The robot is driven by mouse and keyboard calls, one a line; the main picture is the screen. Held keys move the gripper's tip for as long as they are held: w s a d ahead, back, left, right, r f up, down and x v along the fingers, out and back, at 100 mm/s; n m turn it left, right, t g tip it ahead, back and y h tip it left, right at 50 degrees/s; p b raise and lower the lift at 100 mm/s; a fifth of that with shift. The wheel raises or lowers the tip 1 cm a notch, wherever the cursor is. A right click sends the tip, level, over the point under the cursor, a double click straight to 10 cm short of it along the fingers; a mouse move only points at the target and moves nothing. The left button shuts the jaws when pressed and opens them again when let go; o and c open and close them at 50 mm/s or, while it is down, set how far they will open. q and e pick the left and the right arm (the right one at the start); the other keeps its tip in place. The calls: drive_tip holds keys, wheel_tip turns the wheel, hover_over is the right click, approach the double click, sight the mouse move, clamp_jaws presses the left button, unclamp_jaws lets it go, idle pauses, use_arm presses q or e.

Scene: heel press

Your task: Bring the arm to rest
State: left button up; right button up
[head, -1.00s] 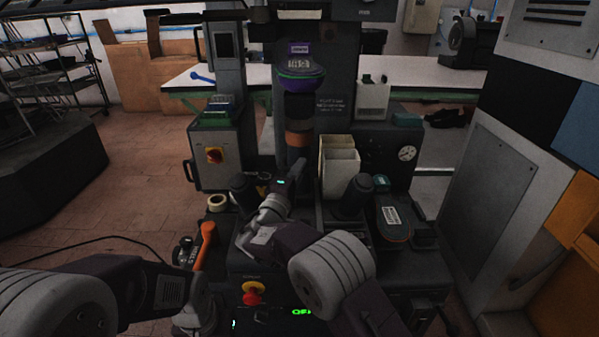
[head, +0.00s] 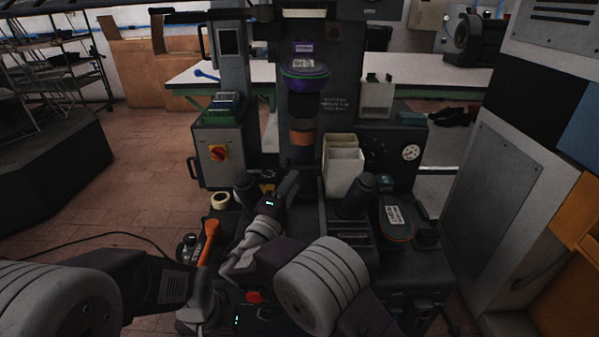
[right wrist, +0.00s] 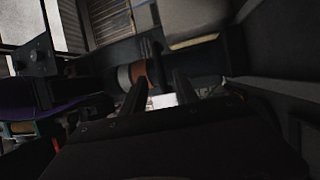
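My right arm reaches in from the bottom in the head view. Its gripper (head: 288,184) is in front of the press column, left of the white bins. In the right wrist view its two dark fingers (right wrist: 160,92) stand apart, with nothing seen held between them. My left arm comes in from the lower left; its gripper's fingers cannot be made out. The heel press (head: 338,60) stands upright ahead. A purple, green-rimmed part (head: 304,78) sits on its column.
White bins (head: 343,168), a dark cylinder (head: 357,193) and an orange-edged pad (head: 396,222) are right of my right gripper. A tape roll (head: 220,200) and an orange lever (head: 208,240) are left. A large grey cabinet (head: 485,200) bounds the right. Open floor lies left.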

drive_tip(key=shift+v, duration=0.8)
